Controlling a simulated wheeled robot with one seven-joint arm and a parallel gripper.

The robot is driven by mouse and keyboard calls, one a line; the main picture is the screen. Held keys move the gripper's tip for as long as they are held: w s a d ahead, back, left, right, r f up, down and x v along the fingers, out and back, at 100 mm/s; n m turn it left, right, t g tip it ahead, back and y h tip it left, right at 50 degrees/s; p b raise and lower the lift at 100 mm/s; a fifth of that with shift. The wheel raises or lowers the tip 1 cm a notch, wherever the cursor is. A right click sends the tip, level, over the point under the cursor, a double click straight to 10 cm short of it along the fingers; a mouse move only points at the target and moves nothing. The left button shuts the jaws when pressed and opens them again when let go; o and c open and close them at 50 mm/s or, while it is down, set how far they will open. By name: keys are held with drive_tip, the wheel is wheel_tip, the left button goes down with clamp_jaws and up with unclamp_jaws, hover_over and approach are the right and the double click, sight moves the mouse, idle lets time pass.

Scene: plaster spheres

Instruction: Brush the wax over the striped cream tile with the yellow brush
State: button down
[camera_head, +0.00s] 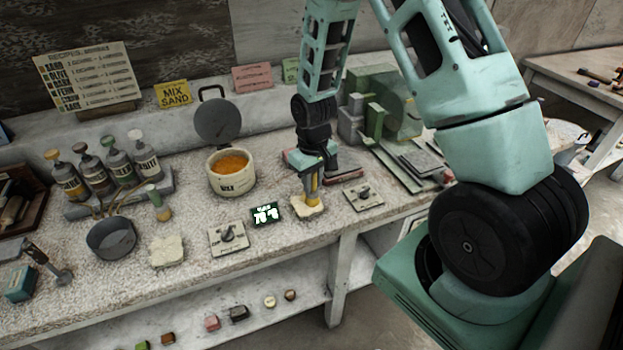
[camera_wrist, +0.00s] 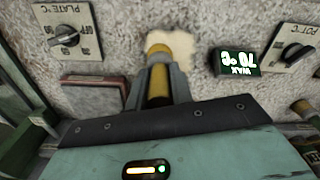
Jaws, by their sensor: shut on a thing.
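My gripper (camera_head: 313,172) is shut on the yellow brush (camera_head: 313,190) and holds it roughly upright, head down. In the wrist view, the brush (camera_wrist: 158,82) sits between the two fingers. Its lower end is over a cream tile (camera_head: 308,207), which also shows in the wrist view (camera_wrist: 182,45). The brush appears to touch the tile, but the contact is not clear. Stripes cannot be made out on it. A second cream tile (camera_head: 168,251) lies further left, apart from my gripper. The cream wax pot (camera_head: 232,183) holds orange wax (camera_head: 231,162).
A green display (camera_head: 266,213) reads 70 °C beside the tile. Knob plates (camera_head: 229,237) and (camera_head: 363,197) flank it. Green machinery (camera_head: 385,105) stands behind right of my gripper.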

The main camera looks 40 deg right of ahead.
drive_tip(key=shift+w+d, duration=0.2)
drive_tip(key=shift+w, duration=0.75)
drive_tip(key=shift+w+d, duration=0.2)
drive_tip(key=shift+w, duration=0.7)
drive_tip(key=shift+s+r, duration=0.1)
drive_tip(key=shift+s+a+r+p, duration=0.15)
drive_tip(key=shift+s+r+p, duration=0.45)
drive_tip(key=shift+p, duration=0.1)
drive_tip(key=shift+s+r, duration=0.1)
drive_tip(key=shift+s, duration=0.15)
drive_tip(key=shift+r+p, duration=1)
drive_tip(key=shift+r, duration=0.2)
drive_tip(key=shift+r, duration=0.1)
